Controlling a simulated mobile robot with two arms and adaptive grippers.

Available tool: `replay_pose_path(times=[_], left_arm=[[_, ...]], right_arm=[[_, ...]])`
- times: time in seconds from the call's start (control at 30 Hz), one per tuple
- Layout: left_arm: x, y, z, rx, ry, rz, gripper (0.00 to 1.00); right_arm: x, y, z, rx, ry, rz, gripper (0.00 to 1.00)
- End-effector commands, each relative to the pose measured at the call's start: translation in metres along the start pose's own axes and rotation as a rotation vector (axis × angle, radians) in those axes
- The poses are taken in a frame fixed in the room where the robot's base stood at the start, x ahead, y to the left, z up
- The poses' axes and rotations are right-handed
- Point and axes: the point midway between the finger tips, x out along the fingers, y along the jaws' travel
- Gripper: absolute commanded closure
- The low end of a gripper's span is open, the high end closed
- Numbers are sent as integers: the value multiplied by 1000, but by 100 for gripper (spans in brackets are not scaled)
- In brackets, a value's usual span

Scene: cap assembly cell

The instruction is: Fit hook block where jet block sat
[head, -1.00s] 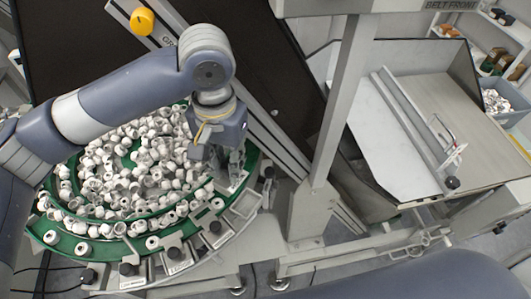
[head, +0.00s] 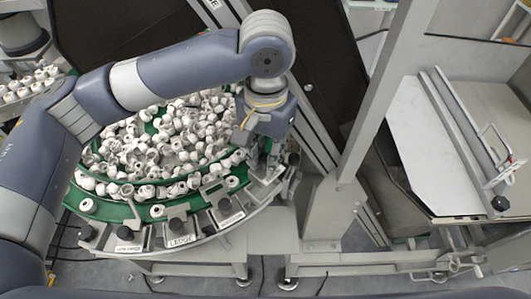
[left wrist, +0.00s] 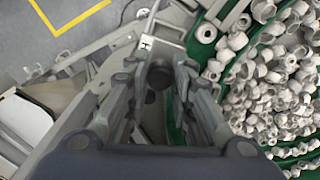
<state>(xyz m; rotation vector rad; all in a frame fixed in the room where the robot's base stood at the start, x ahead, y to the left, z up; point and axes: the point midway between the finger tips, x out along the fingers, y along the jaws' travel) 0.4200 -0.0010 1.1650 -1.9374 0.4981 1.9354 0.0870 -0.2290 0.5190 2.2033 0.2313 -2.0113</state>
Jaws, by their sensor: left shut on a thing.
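My left gripper (head: 280,163) is at the right outer rim of the green bowl feeder (head: 125,212). In the left wrist view its fingers (left wrist: 158,88) are closed around a dark round knob (left wrist: 158,78). The knob seems to belong to a block, but the fingers hide most of it. A pale label (left wrist: 147,42) shows just beyond, with perhaps an "H" on it; I cannot tell which block it marks. Along the front rim sit grey blocks with dark knobs, including one labelled LEDGE (head: 182,240). I cannot make out which block is hook or jet. My right gripper is out of view.
Many white caps (head: 165,150) fill the bowl. A grey upright post (head: 380,100) stands close to the right of my left gripper. A pale chute table (head: 440,150) is at the right. A tray of caps (head: 28,85) is at far left.

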Motion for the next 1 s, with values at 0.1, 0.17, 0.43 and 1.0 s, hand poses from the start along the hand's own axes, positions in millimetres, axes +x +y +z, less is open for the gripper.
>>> replay_pose_path(times=[0.1, 0.17, 0.43, 1.0], left_arm=[[8, 0, 0, -1, 2, 0, 100], [8, 0, 0, -1, 2, 0, 100], [7, 0, 0, -1, 1, 0, 100], [20, 0, 1, -1, 1, 1, 100]], right_arm=[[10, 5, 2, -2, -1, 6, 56], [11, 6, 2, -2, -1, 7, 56], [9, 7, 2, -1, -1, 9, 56], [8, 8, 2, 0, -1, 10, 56]])
